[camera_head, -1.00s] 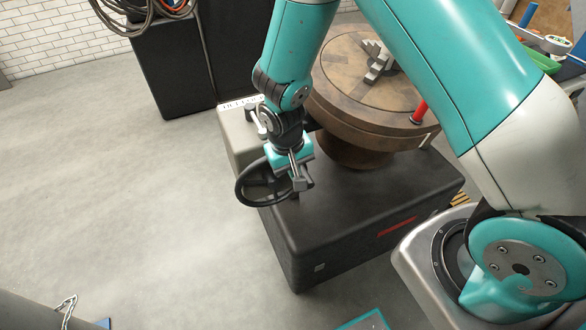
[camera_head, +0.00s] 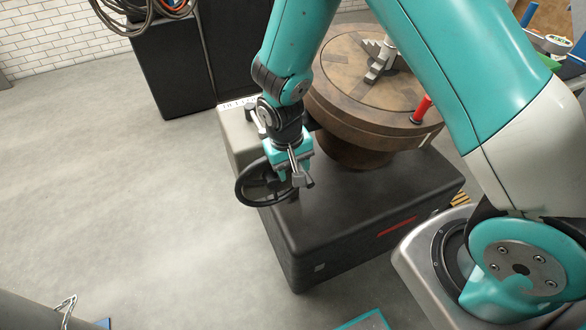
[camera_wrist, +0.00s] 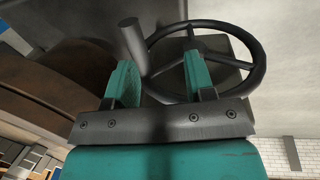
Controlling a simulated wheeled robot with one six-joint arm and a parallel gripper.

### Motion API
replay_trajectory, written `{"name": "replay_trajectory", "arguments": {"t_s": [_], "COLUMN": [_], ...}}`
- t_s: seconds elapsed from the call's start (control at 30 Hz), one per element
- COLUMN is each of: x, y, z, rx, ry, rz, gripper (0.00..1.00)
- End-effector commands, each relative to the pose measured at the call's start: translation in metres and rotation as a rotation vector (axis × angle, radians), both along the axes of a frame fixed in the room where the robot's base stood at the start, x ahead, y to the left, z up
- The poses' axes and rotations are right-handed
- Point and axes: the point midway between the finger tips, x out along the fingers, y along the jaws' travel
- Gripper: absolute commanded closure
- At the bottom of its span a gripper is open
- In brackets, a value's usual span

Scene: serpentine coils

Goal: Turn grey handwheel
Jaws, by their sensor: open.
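The handwheel (camera_head: 243,200) is a dark grey spoked ring on the near-left end of a dark machine base. It also shows in the wrist view (camera_wrist: 258,75), with a grey cylindrical handle (camera_wrist: 132,43) standing at its left side. My gripper (camera_head: 291,174) is at the right part of the wheel, close to the handle. In the wrist view its two teal fingers (camera_wrist: 162,72) are apart. The handle appears just inside the left finger, and the right finger overlaps the wheel's spokes. Whether either finger touches the wheel or handle cannot be told.
The dark machine base (camera_head: 340,225) carries a round brown table (camera_head: 345,85) with a red handle (camera_head: 422,108) beside my arm. Black cabinets (camera_head: 172,70) stand behind. Open grey floor (camera_head: 110,170) lies to the left.

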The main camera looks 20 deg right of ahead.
Motion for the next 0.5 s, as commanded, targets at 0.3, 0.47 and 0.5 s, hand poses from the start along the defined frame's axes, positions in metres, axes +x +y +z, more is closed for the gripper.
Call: {"name": "replay_trajectory", "arguments": {"t_s": [0.3,0.47,0.5], "x": [0.001,0.001,0.001], "y": [0.01,0.015,0.016], "z": [0.075,0.114,0.122], "rx": [0.002,0.002,0.002], "ry": [-0.007,-0.007,-0.005], "rz": [0.001,0.001,0.001], "gripper": [0.51,0.51,0.51]}}
